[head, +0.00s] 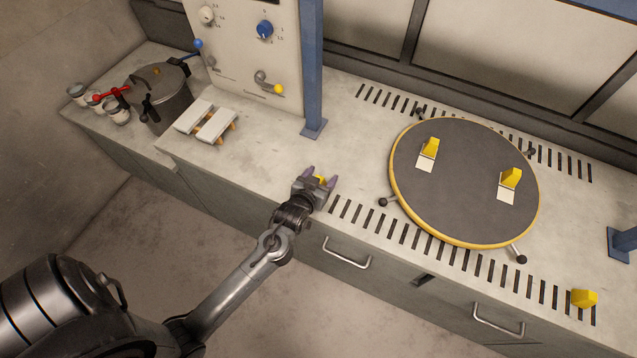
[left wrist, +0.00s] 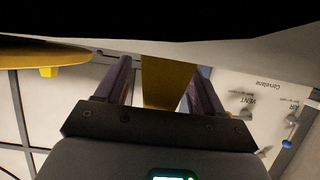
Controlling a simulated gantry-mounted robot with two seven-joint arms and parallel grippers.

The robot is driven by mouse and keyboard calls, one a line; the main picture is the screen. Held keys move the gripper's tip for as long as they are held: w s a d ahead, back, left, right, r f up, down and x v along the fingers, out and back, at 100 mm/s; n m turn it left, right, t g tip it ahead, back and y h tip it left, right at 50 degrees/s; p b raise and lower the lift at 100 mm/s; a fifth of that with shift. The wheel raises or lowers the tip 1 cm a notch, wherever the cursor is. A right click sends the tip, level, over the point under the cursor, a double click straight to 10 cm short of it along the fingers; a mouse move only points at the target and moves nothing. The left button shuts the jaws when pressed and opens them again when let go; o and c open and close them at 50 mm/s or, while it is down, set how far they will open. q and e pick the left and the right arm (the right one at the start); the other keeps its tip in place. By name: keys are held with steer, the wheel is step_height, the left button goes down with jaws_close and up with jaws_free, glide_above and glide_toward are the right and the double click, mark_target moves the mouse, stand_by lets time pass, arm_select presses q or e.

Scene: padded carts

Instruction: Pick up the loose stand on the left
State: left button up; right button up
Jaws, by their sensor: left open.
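The loose yellow stand on the left (head: 320,181) is on the counter near its front edge, mostly hidden by my left gripper. My left gripper (head: 319,177) is open, with its two purple-grey fingers on either side of the stand. The left wrist view shows the yellow stand (left wrist: 168,84) between the fingers; whether they touch it I cannot tell. My right gripper is not in view.
A round dark turntable (head: 461,215) with a yellow rim carries two yellow stands with white plates. Another loose yellow stand (head: 584,298) is at the lower right. A blue post (head: 313,70), white slabs (head: 207,121) and a pot (head: 160,98) stand behind and left.

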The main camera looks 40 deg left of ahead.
arm_select(q)
steer(key=c, duration=1.1)
steer(key=shift+r, duration=0.15)
